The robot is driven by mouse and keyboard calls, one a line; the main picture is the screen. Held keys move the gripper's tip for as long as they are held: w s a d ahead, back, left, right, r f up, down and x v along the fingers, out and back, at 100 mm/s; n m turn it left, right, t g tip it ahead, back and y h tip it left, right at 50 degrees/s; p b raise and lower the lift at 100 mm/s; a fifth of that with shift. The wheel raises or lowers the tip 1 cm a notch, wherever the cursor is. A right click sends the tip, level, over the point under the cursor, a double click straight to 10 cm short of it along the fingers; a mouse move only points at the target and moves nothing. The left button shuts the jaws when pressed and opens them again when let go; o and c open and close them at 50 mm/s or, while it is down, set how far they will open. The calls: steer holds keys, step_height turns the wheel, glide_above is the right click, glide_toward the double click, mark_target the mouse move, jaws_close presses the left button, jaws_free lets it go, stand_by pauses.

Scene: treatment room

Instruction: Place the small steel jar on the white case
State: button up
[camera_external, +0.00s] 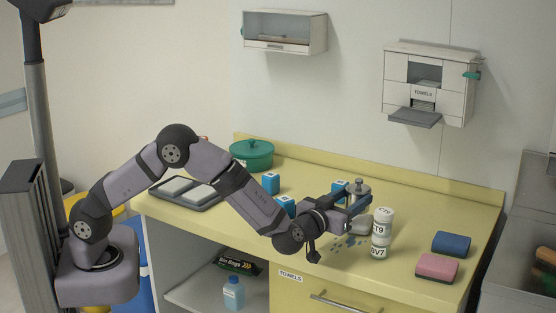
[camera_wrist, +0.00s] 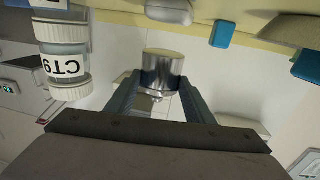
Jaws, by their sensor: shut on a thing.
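The small steel jar (camera_external: 357,188) has a knobbed lid and is held upright above the yellow counter. My gripper (camera_external: 361,203) is shut on its sides. In the wrist view, which is upside down, the jar (camera_wrist: 162,72) sits between the two fingers of my gripper (camera_wrist: 160,85), apart from the counter. A low, pale, rounded item (camera_external: 360,227), which looks like the white case, lies on the counter below the jar, partly hidden by my gripper and the white jars. A pale item at the top of the wrist view (camera_wrist: 168,10) may be the same case.
Stacked white jars (camera_external: 381,234) labelled CT9 and GV7 stand just right of my gripper. Blue blocks (camera_external: 270,183), a green pot (camera_external: 251,154) and a grey tray (camera_external: 185,194) are to the left.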

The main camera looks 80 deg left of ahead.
steer(key=shift+f, duration=1.8)
steer(key=shift+f, duration=0.1)
steer(key=shift+f, duration=0.15)
steer(key=o, duration=1.3)
steer(key=shift+c, duration=0.2)
steer(key=shift+r, duration=0.2)
steer(key=b+v, duration=0.1)
steer(key=v, duration=1.1)
steer(key=shift+b, duration=0.3)
